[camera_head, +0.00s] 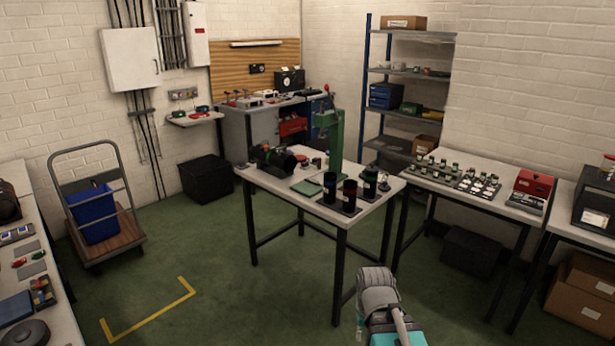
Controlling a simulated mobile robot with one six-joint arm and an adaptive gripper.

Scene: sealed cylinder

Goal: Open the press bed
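A green press (333,140) stands at the back of the middle table, with an upright column and a head at the top. At this size I cannot tell whether the bed is open or shut. Dark upright cylinders (349,195) stand on small bases in front of the press and partly hide its foot. Part of my own grey and teal arm shows at the bottom, well in front of the table. My gripper is not in view.
The middle table (270,186) also holds a dark machine part (273,158) at its left. A side table (408,178) with trays of small parts stands close on the right. A trolley (100,215) stands left. The green floor in front is clear.

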